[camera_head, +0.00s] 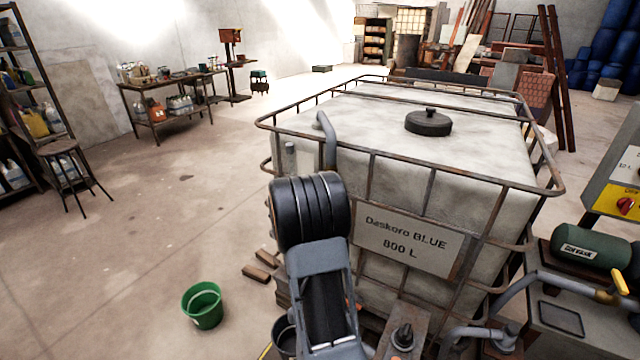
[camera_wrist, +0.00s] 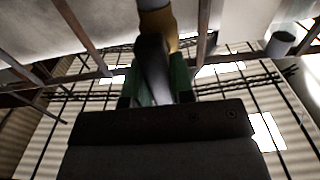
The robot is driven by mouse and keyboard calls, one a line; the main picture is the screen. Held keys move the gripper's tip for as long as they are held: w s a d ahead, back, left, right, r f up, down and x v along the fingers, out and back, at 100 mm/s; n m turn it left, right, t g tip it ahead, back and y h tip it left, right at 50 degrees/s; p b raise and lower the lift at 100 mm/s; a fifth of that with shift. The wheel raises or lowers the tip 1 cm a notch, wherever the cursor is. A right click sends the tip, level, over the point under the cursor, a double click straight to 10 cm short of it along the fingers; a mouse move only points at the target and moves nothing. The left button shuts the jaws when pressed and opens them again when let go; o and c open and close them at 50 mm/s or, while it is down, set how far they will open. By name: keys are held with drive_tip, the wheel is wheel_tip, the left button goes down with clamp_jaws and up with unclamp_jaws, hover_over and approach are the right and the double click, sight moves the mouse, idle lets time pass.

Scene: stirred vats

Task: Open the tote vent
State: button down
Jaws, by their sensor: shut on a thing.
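The tote (camera_head: 380,105) is a large white tank in a rusty cage, labelled "Daskoro BLUE 800 L". It has a black round cap (camera_head: 429,122) on top. A grey bent pipe (camera_head: 327,142) stands at its near left corner. In the wrist view my gripper (camera_wrist: 157,88) is shut, its green-padded fingers on either side of a dark grey lever-like part (camera_wrist: 150,60). A yellow-brown fitting (camera_wrist: 158,25) shows just beyond that part. I cannot tell for sure that this is the vent. In the head view my gripper is hidden behind my arm.
Cage bars (camera_wrist: 80,35) run close around my gripper. A green bucket (camera_head: 203,305) stands on the floor left of my arm. A bench with a green cylinder (camera_head: 590,246) and pipes is at right. The floor at left is open before a stool (camera_head: 66,150) and worktable (camera_head: 165,82).

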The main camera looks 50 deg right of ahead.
drive_tip(key=shift+f, duration=0.15)
drive_tip(key=c, duration=1)
unclamp_jaws()
drive_tip(key=b+v, duration=0.2)
drive_tip(key=v, duration=1.1)
drive_tip(key=shift+s+a, duration=0.1)
drive_tip(key=shift+a, duration=0.3)
